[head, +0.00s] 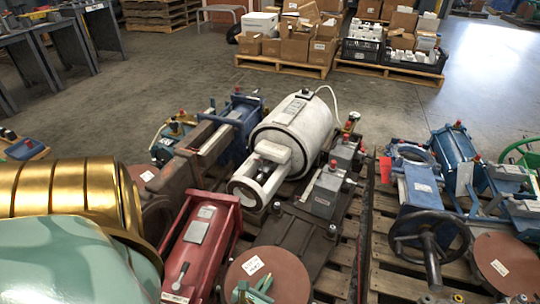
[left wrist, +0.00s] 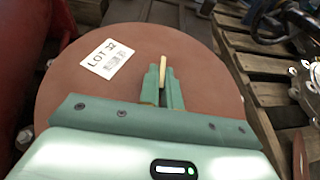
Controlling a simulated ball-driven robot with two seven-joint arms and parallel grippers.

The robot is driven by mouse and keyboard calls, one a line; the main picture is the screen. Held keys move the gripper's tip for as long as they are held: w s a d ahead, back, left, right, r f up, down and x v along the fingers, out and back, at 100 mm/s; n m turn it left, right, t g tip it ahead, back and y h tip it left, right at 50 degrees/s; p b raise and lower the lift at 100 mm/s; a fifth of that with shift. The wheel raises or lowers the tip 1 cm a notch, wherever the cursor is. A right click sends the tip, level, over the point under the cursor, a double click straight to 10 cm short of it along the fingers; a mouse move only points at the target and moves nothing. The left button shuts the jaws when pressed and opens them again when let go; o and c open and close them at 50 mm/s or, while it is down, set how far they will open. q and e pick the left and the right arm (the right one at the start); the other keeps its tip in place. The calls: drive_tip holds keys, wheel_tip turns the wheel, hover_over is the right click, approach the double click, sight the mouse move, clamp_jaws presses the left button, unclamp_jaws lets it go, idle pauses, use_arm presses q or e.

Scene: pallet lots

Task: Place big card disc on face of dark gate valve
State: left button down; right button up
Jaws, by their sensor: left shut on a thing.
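A big reddish-brown card disc (head: 290,272) with a white label is at the bottom middle of the head view. It fills the middle of the left wrist view (left wrist: 72,97), its label reading "LOT 32". My left gripper (head: 258,291) is in front of it, its green fingers (left wrist: 163,88) shut on a narrow tan piece that seems to be the disc's grip tab. A dark gate valve (head: 288,232) lies on the pallet just behind the disc. The disc hides its near end; I cannot tell whether they touch. My right gripper is not in view.
A red valve (head: 205,245) lies left of the disc, a white cylinder (head: 291,130) behind. Right, another pallet (head: 385,285) bears blue valves (head: 415,185), a black handwheel (head: 430,238) and another brown disc (head: 508,262). Boxes on pallets (head: 297,48) stand at the back.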

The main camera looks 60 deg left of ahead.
use_arm(q)
drive_tip(key=shift+f, duration=0.5)
drive_tip(key=shift+r, duration=0.2)
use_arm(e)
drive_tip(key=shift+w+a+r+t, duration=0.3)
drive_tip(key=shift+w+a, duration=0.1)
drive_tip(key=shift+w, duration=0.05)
use_arm(q)
drive_tip(key=shift+f, duration=0.1)
drive_tip(key=c, duration=1.6)
unclamp_jaws()
